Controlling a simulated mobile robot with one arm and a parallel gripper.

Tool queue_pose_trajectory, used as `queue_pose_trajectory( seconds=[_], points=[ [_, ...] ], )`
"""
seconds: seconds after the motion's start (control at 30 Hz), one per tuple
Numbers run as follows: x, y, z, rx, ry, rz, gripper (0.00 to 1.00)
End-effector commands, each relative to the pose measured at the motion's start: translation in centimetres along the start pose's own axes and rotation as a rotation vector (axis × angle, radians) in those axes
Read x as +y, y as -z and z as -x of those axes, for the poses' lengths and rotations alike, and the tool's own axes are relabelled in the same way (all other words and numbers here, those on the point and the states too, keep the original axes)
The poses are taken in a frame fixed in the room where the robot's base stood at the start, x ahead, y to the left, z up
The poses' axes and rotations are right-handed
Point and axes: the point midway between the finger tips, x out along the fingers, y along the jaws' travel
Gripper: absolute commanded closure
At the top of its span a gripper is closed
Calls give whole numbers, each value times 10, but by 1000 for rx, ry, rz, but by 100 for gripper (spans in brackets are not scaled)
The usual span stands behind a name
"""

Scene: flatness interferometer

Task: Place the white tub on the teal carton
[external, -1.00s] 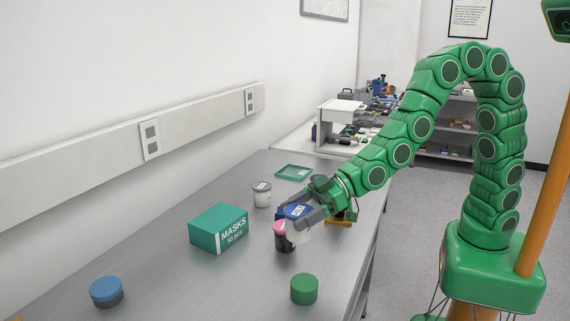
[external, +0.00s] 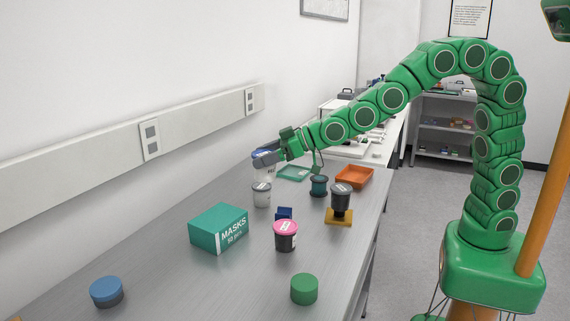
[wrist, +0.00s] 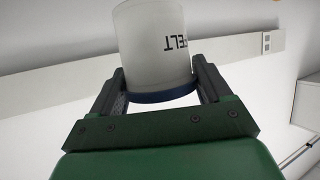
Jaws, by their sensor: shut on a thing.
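My gripper (external: 266,158) is shut on a white tub (external: 267,173) with a dark blue lid, gripped around the lid. In the wrist view the pale tub (wrist: 155,45), with dark lettering, sits between the two fingers of my gripper (wrist: 158,82). The teal carton (external: 203,238), marked MASKS, stands on the grey table left of and nearer the camera than my gripper. Its top is bare. The held tub appears raised above the table, behind and to the right of the carton, not over it.
Another pale tub (external: 261,198) with a grey lid stands just below the held tub in the picture. A pink-lidded dark tub (external: 286,240), a small blue block (external: 284,213), a dark tub on a yellow stand (external: 339,221), a teal jar (external: 319,187) and an orange tray (external: 355,177) are to the right.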

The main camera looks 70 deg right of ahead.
Motion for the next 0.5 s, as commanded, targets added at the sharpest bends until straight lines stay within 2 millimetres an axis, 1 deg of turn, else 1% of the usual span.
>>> queue_pose_trajectory(
  seconds=[0.03, 0.17, 0.33, 0.5],
  points=[
    [4, 4, -2, 3, -8, -4, 52],
    [8, 7, -8, 3, -16, -12, 52],
    [8, 3, -29, -2, -16, -12, 52],
    [7, 5, -49, 2, -15, -12, 52]
  ],
)
